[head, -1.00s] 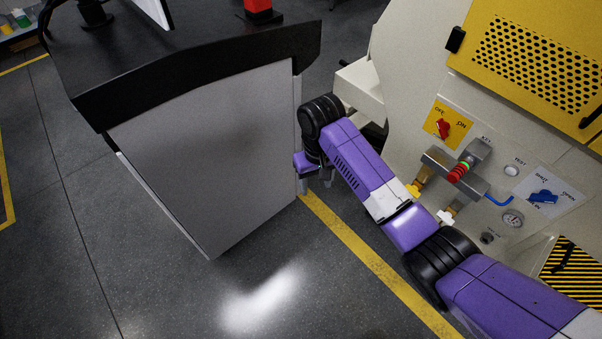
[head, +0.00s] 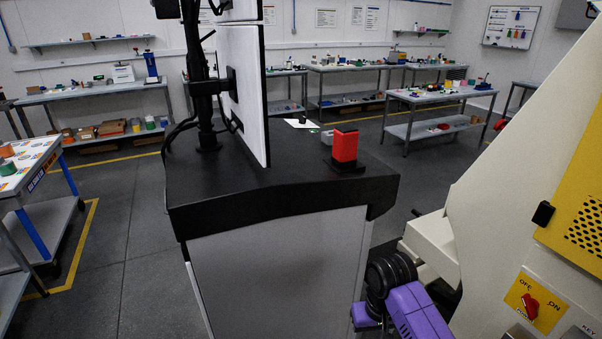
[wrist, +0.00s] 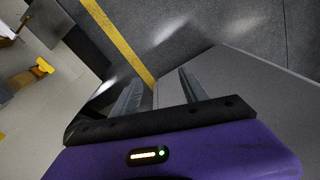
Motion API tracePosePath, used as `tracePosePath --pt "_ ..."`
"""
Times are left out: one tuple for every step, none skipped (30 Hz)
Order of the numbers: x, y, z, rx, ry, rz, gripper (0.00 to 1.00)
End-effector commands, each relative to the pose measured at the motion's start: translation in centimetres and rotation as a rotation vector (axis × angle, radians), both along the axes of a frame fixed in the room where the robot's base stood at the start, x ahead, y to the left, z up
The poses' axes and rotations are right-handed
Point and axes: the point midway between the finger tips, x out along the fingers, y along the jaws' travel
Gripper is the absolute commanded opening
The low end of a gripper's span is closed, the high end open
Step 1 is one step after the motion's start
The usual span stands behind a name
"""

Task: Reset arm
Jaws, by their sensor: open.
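My gripper (wrist: 162,98) shows in the wrist view with its two grey fingers apart and nothing between them. It points down toward the dark floor, beside a grey cabinet side panel (wrist: 250,90). In the head view only part of my purple arm (head: 415,312) shows at the bottom, between the cabinet (head: 285,270) and the cream machine (head: 540,140). The fingertips are out of the head view.
A red block (head: 345,146) and an upright white panel (head: 243,85) on a black stand are on the black cabinet top (head: 250,195). A red power switch (head: 529,305) is on the machine. Workbenches (head: 340,68) line the back. Open floor (head: 110,225) lies at left.

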Motion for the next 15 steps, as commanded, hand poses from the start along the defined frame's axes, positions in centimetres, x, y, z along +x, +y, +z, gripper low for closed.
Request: tracePosePath --pt "1.2 0.3 0.3 0.007 -0.052 0.008 0.52" --pt "2.2 0.5 0.7 0.013 -0.094 0.016 0.52" --pt "3.6 0.8 1.6 0.021 -0.16 0.024 0.52" --pt "4.8 1.0 2.4 0.029 -0.215 0.031 0.52" --pt "5.8 1.3 3.1 0.039 -0.268 0.036 0.52" --pt "6.9 1.8 3.8 0.057 -0.338 0.04 0.52" --pt "7.4 2.3 4.2 0.073 -0.386 0.044 0.52" --pt "7.9 2.9 4.6 0.088 -0.435 0.047 0.52" --pt "8.4 3.6 5.1 0.11 -0.5 0.049 0.52" --pt "8.7 4.3 5.5 0.127 -0.549 0.049 0.52" --pt "8.8 4.9 5.9 0.146 -0.596 0.047 0.52" --pt "8.7 5.7 6.3 0.169 -0.66 0.044 0.52" --pt "8.7 6.2 6.7 0.185 -0.707 0.041 0.52" --pt "8.4 6.7 7.1 0.201 -0.749 0.036 0.52" --pt "8.0 7.3 7.5 0.222 -0.806 0.027 0.52"
